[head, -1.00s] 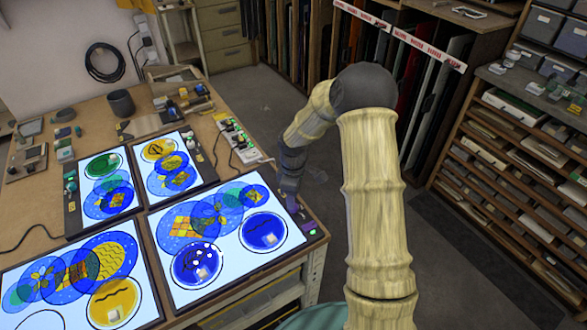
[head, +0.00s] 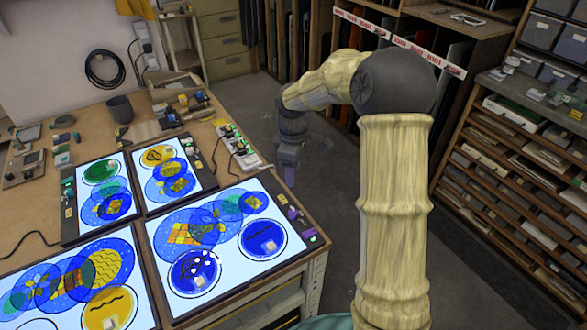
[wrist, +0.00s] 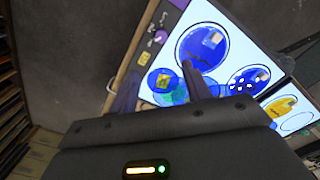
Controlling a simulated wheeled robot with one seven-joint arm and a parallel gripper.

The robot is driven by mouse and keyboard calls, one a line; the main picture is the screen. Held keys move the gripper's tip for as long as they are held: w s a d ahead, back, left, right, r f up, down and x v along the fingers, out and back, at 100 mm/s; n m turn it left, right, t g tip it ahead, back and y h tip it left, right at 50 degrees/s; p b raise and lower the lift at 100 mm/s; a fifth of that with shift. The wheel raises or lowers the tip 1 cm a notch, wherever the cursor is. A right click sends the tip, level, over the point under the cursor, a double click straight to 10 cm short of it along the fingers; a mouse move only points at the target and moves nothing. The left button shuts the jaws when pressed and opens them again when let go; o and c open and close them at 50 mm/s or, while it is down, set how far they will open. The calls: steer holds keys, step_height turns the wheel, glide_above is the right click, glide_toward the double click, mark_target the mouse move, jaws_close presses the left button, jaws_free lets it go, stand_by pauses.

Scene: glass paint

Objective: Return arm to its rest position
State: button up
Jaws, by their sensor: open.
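My arm (head: 393,200) rises from the bottom of the head view and bends left at a dark elbow. My gripper (head: 290,174) hangs at the end of the forearm, beyond the right edge of the workbench, over the grey floor. In the wrist view my gripper (wrist: 160,88) shows two dark fingers spread apart, with nothing between them. The nearest light panel (head: 240,265), with blue glass discs on it, lies on the bench left of my gripper; it also shows in the wrist view (wrist: 228,20).
The workbench (head: 60,215) also carries other lit panels, a dark cup (head: 120,108) and a power strip (head: 238,150). Shelving (head: 510,150) stands at the right and a rack of sheets with red-white tape (head: 400,42) at the back. The floor (head: 330,170) between is clear.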

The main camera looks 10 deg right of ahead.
steer(key=shift+s+a+r, duration=0.1)
steer(key=shift+s, duration=0.1)
steer(key=s+m+t, duration=0.2)
steer(key=s+m, duration=1)
steer(key=s, duration=0.8)
steer(key=shift+s+d+r+t, duration=0.15)
steer(key=shift+s+d+t, duration=0.15)
steer(key=shift+d, duration=0.05)
steer(key=shift+c, duration=0.5)
